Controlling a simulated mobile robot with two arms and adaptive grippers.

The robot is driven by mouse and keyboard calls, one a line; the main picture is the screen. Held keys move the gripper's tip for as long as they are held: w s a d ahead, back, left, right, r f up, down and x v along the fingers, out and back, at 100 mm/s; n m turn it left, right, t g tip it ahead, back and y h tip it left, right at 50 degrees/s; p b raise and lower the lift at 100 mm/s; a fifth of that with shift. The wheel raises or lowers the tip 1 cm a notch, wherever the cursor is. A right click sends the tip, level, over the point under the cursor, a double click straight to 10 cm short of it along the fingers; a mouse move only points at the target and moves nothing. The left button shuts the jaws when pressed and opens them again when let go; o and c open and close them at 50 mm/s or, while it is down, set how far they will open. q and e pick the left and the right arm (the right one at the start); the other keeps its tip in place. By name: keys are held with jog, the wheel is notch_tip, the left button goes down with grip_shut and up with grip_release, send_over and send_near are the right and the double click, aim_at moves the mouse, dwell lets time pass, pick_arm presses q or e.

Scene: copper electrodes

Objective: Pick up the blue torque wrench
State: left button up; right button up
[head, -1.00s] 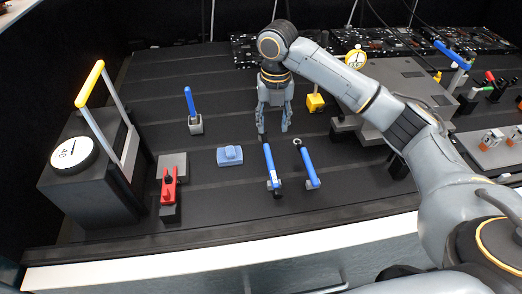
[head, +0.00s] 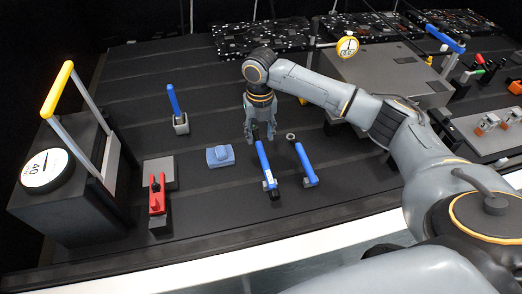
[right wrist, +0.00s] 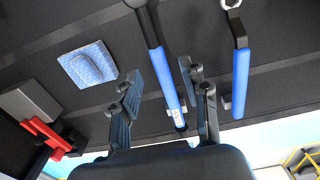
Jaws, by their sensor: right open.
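Two blue-handled wrenches lie side by side on the black table. The left one (head: 266,167) has a black head and a pale label near its handle end; the right one (head: 306,163) has a ring at its far end. Contact cannot be told. My left gripper is not in view.
A blue block (head: 220,156) and a red clamp-like tool (head: 157,195) lie to the left. A blue-handled tool stands in a grey holder (head: 181,124). A dark box with a yellow handle (head: 57,90) stands far left. A grey platform (head: 385,75) is behind right.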

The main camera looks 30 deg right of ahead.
aim_at(260, 145)
notch_tip(260, 145, down, 4)
jog(key=shift+s+a+r+p, duration=0.1)
jog(key=shift+s+r+p, duration=0.1)
jog(key=shift+p, duration=0.5)
jog(key=shift+w+f, duration=0.1)
jog(key=shift+f, duration=0.2)
jog(key=shift+c, duration=0.5)
jog(key=c, duration=0.7)
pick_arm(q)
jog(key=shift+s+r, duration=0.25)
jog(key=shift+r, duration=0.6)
pick_arm(e)
grip_shut()
